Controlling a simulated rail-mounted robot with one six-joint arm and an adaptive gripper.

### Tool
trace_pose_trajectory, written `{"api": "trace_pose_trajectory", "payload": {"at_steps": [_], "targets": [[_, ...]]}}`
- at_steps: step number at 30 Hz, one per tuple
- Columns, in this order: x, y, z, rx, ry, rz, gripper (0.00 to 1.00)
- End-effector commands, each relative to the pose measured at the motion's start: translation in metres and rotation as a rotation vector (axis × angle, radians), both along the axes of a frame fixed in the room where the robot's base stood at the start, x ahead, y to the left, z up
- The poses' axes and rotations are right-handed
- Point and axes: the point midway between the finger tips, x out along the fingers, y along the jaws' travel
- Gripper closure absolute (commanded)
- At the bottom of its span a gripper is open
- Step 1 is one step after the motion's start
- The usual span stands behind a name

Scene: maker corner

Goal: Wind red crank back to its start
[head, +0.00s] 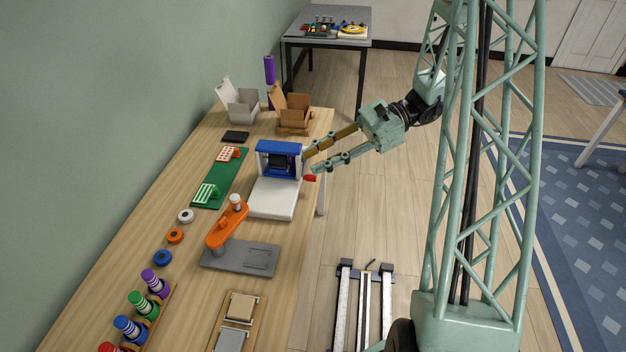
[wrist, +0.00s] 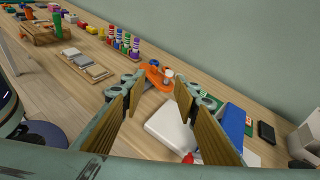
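The red crank (head: 310,178) sticks out at the right side of a white device with a blue top (head: 279,147), near the table's front edge. Only its red end shows clearly, so its turn angle cannot be told. In the wrist view the red part (wrist: 188,158) shows low, beside the right finger and partly hidden by it. My gripper (head: 309,160) is open and empty, its two long fingers spread, just above and beside the crank. In the wrist view the fingers (wrist: 157,79) stand wide apart with nothing between their tips. I see no contact with the crank.
The device's white base (head: 273,198) lies toward the near side. An orange arm with a white knob (head: 227,225) stands on a grey plate (head: 240,258).

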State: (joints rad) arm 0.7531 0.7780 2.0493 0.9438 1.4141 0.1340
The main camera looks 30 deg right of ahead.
Motion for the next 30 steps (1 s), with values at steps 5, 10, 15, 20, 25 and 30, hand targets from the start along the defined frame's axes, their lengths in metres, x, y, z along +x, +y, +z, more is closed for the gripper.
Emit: {"api": "trace_pose_trajectory", "payload": {"at_steps": [5, 10, 15, 20, 25, 30], "targets": [[0.008, -0.021, -0.025, 0.062, 0.025, -0.071, 0.72], [0.015, -0.041, -0.047, 0.119, 0.045, -0.138, 0.72], [0.020, -0.061, -0.071, 0.176, 0.064, -0.205, 0.72], [0.024, -0.080, -0.094, 0.228, 0.080, -0.268, 0.72], [0.026, -0.100, -0.119, 0.285, 0.096, -0.336, 0.72], [0.026, -0.121, -0.145, 0.339, 0.109, -0.405, 0.72]]}}
